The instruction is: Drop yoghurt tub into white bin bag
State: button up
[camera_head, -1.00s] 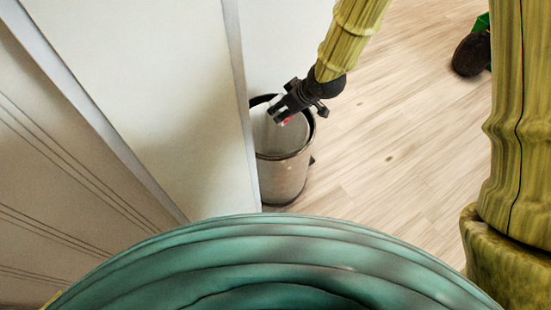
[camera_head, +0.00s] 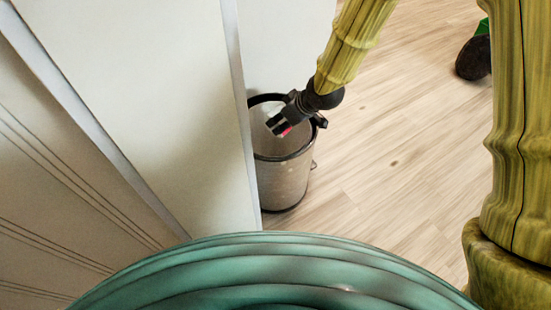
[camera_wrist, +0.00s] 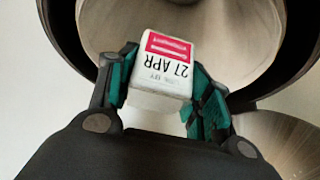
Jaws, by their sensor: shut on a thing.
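The yoghurt tub (camera_wrist: 165,62) is white with a red label and the print "27 APR". My gripper (camera_wrist: 165,85) is shut on it, with a teal-padded finger on each side. In the head view my gripper (camera_head: 276,128) is over the mouth of the bin (camera_head: 283,182), and only a red and white bit of the tub shows. The bin is a grey cylinder with a dark rim and a pale inside, which also shows behind the tub in the wrist view (camera_wrist: 240,35). I cannot tell whether the pale inside is a white bag.
A tall pale panel (camera_head: 140,100) stands directly left of the bin. Wooden floor (camera_head: 400,130) lies open to the right. A dark rounded object (camera_head: 473,58) with green above it is at the upper right.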

jog(key=shift+f+b, duration=0.3)
jog(key=shift+f, duration=0.3)
jog(key=o, duration=1.1)
jog(key=shift+o, duration=0.2)
jog(key=shift+r, duration=0.15)
jog(key=v, duration=1.1)
jog(key=shift+d+r, duration=0.2)
jog(key=shift+r, duration=0.15)
jog(key=shift+s, duration=0.1)
